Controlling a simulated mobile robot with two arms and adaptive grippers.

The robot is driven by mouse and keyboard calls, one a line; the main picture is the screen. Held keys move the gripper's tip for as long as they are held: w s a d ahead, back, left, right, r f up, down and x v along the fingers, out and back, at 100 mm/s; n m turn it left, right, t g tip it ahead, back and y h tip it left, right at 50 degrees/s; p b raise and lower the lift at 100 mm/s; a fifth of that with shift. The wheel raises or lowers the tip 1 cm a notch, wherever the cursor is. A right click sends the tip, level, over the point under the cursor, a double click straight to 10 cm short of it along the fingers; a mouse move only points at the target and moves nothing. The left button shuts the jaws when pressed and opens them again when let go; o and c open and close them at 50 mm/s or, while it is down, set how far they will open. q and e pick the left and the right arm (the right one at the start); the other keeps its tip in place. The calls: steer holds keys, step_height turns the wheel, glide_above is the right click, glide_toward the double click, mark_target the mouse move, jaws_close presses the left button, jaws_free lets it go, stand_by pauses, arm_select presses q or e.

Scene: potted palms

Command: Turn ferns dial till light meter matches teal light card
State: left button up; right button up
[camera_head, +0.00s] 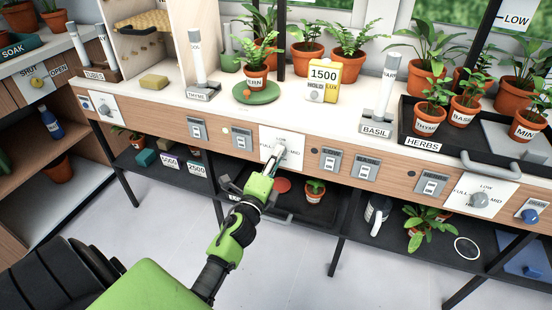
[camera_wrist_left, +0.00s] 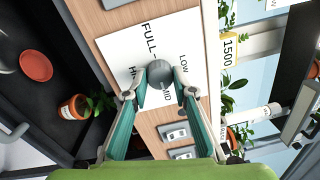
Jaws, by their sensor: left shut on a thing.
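My left gripper (camera_head: 274,160) is shut on a grey dial knob (camera_head: 287,143) on a white plate in the bench's front panel. A fern pot (camera_head: 257,79) sits on a green saucer. My right gripper is not in view.
Grey switches (camera_head: 330,159) flank the dial plate. A second dial (camera_head: 481,199) with LOW, FULL and MID is at the right. A black HERBS tray (camera_head: 424,146) holds several pots. A lower shelf (camera_head: 188,185) holds boxes and pots beneath the panel.

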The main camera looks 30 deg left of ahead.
arm_select(q)
steer(key=o, duration=1.1)
steer(key=shift+f, duration=0.1)
steer(key=v, duration=1.2)
steer(key=shift+d, duration=0.1)
